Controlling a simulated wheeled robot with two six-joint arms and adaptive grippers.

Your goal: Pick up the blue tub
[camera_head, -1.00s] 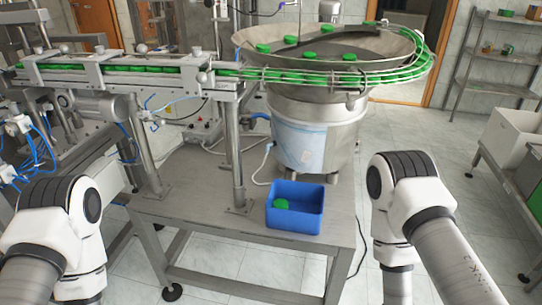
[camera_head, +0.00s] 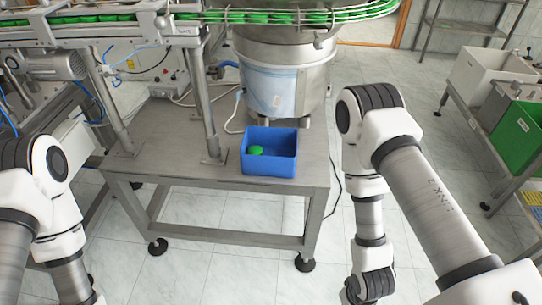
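The blue tub (camera_head: 268,169) stands upright on the front right part of the grey metal table (camera_head: 180,138). It is open at the top, and a green cap (camera_head: 256,150) lies inside it. Both of my arms reach in from the sides, the left one at the lower left and the right one to the right of the table. Neither arm touches the tub. Both grippers are outside the picture, so their fingers do not show.
A steel bowl feeder (camera_head: 285,80) stands behind the tub, and a conveyor with green caps (camera_head: 110,27) runs along the back left. Metal posts (camera_head: 205,110) rise left of the tub. At right, a rack holds a white bin (camera_head: 490,75) and a green bin (camera_head: 520,138). Floor in front is clear.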

